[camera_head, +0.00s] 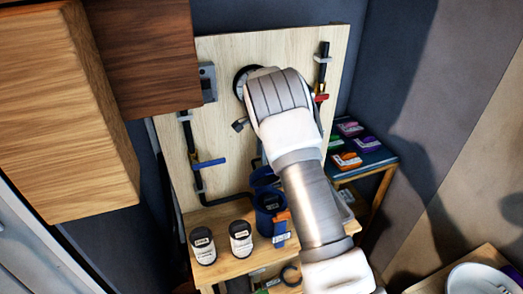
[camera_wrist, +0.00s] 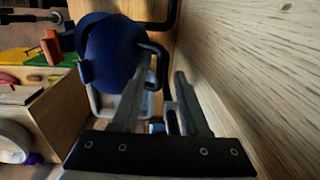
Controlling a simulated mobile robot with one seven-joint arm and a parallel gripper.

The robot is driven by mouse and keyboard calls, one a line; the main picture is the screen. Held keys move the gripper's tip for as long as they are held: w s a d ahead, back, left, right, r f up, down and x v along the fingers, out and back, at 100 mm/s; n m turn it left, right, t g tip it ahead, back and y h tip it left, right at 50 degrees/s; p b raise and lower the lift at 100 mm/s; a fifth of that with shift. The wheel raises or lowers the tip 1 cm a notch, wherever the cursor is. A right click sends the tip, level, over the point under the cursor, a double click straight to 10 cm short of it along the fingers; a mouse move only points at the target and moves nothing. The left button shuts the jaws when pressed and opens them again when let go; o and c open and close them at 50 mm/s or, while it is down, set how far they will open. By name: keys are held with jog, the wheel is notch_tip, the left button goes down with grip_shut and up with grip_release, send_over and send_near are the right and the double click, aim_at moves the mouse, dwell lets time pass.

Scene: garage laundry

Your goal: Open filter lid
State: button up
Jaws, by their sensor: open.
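In the wrist view a dark blue rounded body (camera_wrist: 112,50) with a dark bent handle (camera_wrist: 157,62) fills the upper middle. My gripper (camera_wrist: 160,80) is open. Its fingers point toward the handle and seem close to it; I cannot tell whether they touch. In the head view my arm hides the gripper.
Two dark jars with white labels (camera_head: 203,246) (camera_head: 241,239) stand left of the housing. Pipes and valves with a blue lever (camera_head: 208,163) and a red lever (camera_head: 321,98) are on the wooden panel (camera_head: 220,130). A side table (camera_head: 372,160) holds colored packs at right.

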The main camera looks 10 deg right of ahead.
notch_tip(320, 180, up, 18)
jog(key=s, duration=0.1)
jog(key=shift+f+b, duration=0.25)
jog(key=shift+b, duration=0.2)
jog(key=shift+d, duration=0.1)
jog(key=shift+c, duration=0.3)
